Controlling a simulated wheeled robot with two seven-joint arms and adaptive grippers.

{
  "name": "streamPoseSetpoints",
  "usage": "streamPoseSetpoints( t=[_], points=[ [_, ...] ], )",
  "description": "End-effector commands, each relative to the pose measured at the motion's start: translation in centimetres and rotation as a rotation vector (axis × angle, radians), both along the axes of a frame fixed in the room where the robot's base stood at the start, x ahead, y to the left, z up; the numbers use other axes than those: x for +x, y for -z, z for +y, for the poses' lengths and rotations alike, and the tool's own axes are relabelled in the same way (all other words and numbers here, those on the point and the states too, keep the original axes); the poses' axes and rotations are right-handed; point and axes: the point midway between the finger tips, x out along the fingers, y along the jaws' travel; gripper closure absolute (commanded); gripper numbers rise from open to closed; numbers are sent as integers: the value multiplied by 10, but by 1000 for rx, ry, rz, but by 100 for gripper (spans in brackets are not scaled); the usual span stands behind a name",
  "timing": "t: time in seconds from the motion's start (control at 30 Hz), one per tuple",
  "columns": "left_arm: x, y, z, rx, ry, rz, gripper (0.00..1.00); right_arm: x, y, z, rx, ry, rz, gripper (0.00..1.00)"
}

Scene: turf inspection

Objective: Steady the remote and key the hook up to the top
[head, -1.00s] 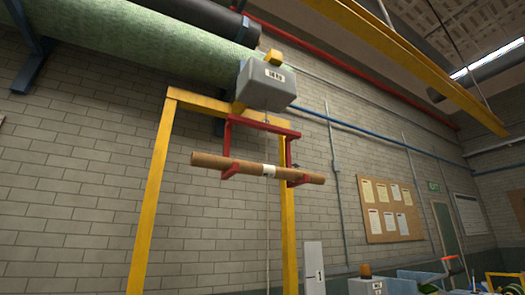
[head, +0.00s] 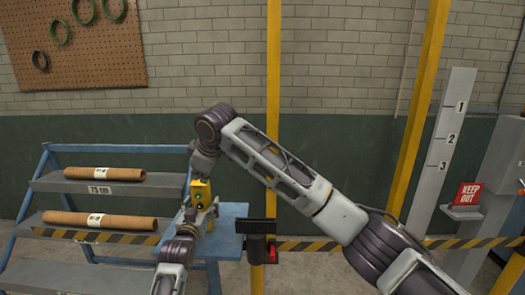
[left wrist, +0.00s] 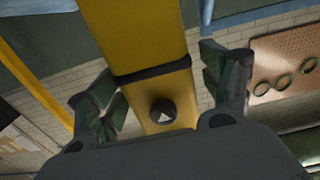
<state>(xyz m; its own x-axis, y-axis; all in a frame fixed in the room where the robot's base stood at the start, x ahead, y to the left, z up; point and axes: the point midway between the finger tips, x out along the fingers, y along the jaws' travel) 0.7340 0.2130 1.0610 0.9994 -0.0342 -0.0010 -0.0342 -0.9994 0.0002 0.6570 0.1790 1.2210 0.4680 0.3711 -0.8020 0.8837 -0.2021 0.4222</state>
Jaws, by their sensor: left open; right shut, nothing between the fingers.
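The yellow remote (head: 200,193) hangs upright in the head view, left of a yellow post, with dark buttons on its face. My left gripper (head: 201,212) is just below it, fingers open. In the left wrist view the remote (left wrist: 150,45) runs between the open green-padded fingers (left wrist: 163,92), with a dark band and a black button with a pale triangle. A gap shows beside the fingers. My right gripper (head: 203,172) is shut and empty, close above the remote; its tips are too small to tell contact. The hook is not in view now.
A stepped rack at left holds two cardboard tubes (head: 104,173). A blue table (head: 229,213) stands behind the grippers. The yellow posts (head: 273,95), a black-and-yellow barrier, a numbered grey board (head: 443,150) and a red keep-out sign (head: 467,194) are to the right.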

Motion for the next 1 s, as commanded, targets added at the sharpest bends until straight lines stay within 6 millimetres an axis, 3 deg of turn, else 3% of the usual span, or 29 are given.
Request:
streamPoseSetpoints(
  t=[1.0],
  points=[
    [-92, 1, 3, 0, 0, 2, 20, 0, 0, 0, 0, 0, 0, 100]
  ],
)
